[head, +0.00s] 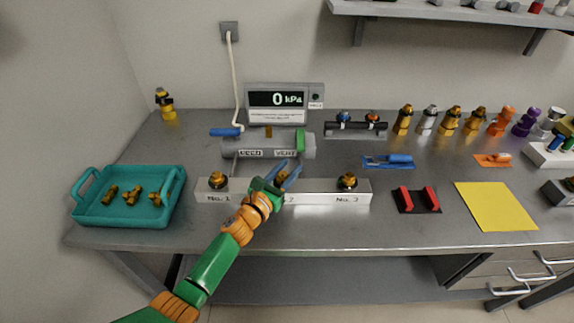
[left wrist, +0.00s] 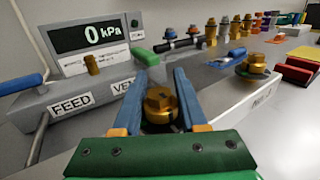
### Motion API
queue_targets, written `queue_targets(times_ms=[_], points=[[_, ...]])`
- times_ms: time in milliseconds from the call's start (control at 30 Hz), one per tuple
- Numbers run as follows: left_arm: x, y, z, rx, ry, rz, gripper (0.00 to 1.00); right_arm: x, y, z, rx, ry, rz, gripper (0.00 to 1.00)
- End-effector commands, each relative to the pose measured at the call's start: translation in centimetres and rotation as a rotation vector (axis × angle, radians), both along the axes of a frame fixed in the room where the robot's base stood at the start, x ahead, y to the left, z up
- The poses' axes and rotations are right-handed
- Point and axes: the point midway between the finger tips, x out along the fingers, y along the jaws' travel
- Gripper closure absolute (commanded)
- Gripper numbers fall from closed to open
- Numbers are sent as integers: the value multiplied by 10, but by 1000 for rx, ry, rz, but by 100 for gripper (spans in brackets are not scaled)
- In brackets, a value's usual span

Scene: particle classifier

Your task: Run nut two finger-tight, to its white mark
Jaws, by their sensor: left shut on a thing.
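A pale block (head: 325,192) on the bench carries three brass fittings, labelled No. 1 to No. 3. Nut two (left wrist: 160,102) is the middle one, a brass hex nut seen close up in the left wrist view. My left gripper (head: 282,177) reaches over the middle station, its blue fingers on either side of the nut and shut on it. The gripper hides most of nut two and its label in the head view. I cannot make out a white mark. Nut one (head: 218,179) and nut three (head: 347,180) stand to either side. My right gripper is not in view.
The gauge (head: 277,100) reads 0 kPa. Behind the block is a manifold marked FEED and VENT (head: 266,153) with blue and green handles. A teal tray (head: 92,219) with brass fittings lies left. A black-and-red holder (head: 416,209) and yellow sheet (head: 495,206) lie right.

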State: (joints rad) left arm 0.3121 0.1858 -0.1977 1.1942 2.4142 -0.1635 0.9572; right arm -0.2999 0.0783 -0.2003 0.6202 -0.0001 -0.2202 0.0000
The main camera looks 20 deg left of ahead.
Motion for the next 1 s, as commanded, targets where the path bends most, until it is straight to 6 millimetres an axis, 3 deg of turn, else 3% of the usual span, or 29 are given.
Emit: queue_targets(times_ms=[133,167,267,567,1000], points=[[0,0,1,-1,-4,1,100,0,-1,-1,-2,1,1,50],[0,0,1,-1,-4,1,56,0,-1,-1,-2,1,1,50],[0,0,1,-1,-3,2,31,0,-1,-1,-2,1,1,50],[-1,0,0,0,-2,3,31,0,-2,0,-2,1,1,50],[-64,16,0,0,-2,3,31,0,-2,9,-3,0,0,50]])
